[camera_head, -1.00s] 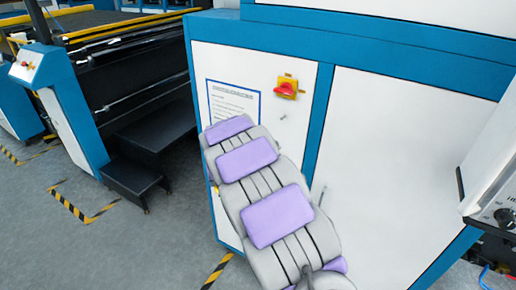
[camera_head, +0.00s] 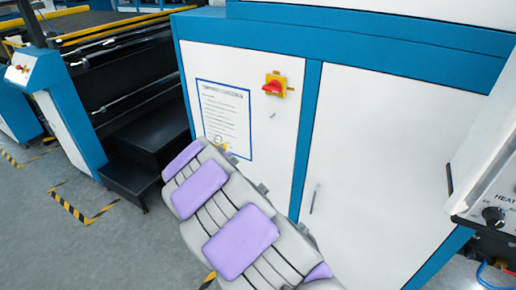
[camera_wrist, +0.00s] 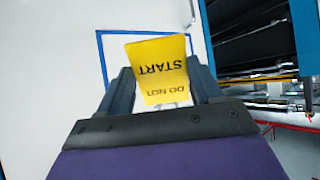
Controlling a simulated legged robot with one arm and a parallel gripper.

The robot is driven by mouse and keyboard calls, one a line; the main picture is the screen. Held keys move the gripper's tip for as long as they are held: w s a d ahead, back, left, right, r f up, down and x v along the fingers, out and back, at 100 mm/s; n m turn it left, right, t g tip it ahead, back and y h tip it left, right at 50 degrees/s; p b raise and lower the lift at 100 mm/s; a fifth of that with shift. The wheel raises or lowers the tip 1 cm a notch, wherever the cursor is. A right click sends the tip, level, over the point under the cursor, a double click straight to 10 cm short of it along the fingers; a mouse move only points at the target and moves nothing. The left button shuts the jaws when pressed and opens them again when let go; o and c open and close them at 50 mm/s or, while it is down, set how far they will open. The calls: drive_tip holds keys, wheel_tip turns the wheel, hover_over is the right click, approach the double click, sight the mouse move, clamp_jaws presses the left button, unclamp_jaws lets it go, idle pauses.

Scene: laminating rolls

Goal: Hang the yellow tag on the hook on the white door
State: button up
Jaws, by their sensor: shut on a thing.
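My gripper (camera_wrist: 158,72) is shut on the yellow tag (camera_wrist: 163,66) in the wrist view. The tag stands up between the two dark fingers, and its words "DO NOT START" read upside down. The white door (camera_head: 285,150) carries a small metal peg, probably the hook (camera_head: 272,115), just below the red and yellow switch. In the head view my arm reaches toward the door's lower left, below and left of the peg. My gripper and the tag are mostly hidden there behind my arm. The tag looks apart from the peg.
A blue-framed notice (camera_head: 222,115) is on the door behind my arm's end. The red and yellow switch (camera_head: 275,85) sticks out above the peg. A door handle (camera_head: 315,198) is lower right. Black steps (camera_head: 140,165) stand at left, and a control box (camera_head: 490,200) juts in at right.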

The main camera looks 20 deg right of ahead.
drive_tip(key=shift+d+r, duration=0.1)
drive_tip(key=s+d+r+m+h, duration=0.7)
drive_tip(key=s+d+r+h, duration=0.15)
drive_tip(key=h, duration=0.25)
drive_tip(key=shift+t, duration=0.3)
drive_tip(key=shift+s+d+f+b+x, duration=0.15)
drive_tip(key=shift+f+b+x, duration=0.25)
drive_tip(key=shift+x, duration=1.1)
drive_tip(key=shift+s+d+f+b+x, duration=0.15)
drive_tip(key=shift+b+x, duration=0.35)
drive_tip(key=shift+x, duration=1.05)
drive_tip(key=shift+s+f+b+x, duration=0.1)
drive_tip(key=shift+f+b+x, duration=0.35)
drive_tip(key=shift+x, duration=1.05)
drive_tip(key=shift+w+d+f+p, duration=0.15)
drive_tip(key=shift+w+d+p, duration=0.05)
drive_tip(key=shift+d+p, duration=0.2)
drive_tip(key=shift+w+d+f+p, duration=0.15)
drive_tip(key=shift+d+f+p, duration=0.1)
drive_tip(key=shift+d, duration=0.1)
